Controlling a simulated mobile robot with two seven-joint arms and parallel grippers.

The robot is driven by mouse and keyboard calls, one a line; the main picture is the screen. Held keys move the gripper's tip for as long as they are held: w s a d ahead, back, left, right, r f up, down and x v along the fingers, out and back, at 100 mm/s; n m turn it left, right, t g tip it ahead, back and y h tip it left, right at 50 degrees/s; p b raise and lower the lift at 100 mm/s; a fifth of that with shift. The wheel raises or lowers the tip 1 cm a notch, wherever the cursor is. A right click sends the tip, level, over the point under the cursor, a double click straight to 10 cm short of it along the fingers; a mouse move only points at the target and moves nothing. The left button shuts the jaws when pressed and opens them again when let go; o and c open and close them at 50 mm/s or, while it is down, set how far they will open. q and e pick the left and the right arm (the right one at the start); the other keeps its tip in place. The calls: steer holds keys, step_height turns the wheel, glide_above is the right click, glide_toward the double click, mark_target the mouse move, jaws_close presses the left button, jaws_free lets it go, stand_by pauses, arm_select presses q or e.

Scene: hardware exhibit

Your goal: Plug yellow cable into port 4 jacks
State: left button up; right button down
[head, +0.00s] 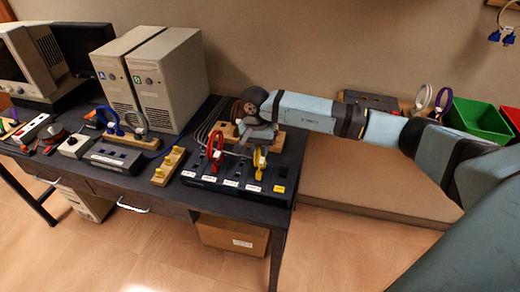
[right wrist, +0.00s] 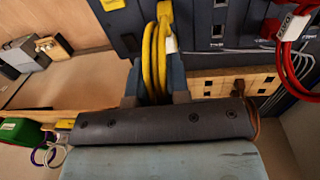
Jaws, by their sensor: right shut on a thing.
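A looped yellow cable (head: 259,161) is upright over the right part of the dark port panel (head: 236,185), which has labels along its front. My right gripper (head: 258,147) reaches down from behind and is shut on the cable. In the right wrist view the yellow cable (right wrist: 153,55) runs between the two fingers (right wrist: 154,88), with its yellow plug (right wrist: 165,10) against or just over the panel (right wrist: 222,18). I cannot tell whether the plug is seated in a jack, nor read the port numbers. My left gripper is not in view.
A red cable (head: 215,150) stands on the panel left of the yellow one. A wooden block with yellow knobs (head: 168,166) sits left of the panel. A wooden rack (head: 270,138) stands behind. Two beige computer towers (head: 168,78) stand at the back.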

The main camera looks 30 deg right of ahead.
steer(key=shift+f+b, duration=0.3)
steer(key=shift+b, duration=0.1)
stand_by(0.6)
stand_by(0.3)
steer(key=shift+c, duration=1.9)
jaws_free()
steer(key=shift+r, duration=0.15)
steer(key=shift+w+a+r+p, duration=0.15)
steer(key=shift+r+p, duration=0.65)
steer(key=shift+r, duration=1)
steer(key=shift+w+a+r+p, duration=0.1)
steer(key=shift+r+p, duration=0.65)
steer(key=shift+r, duration=1.05)
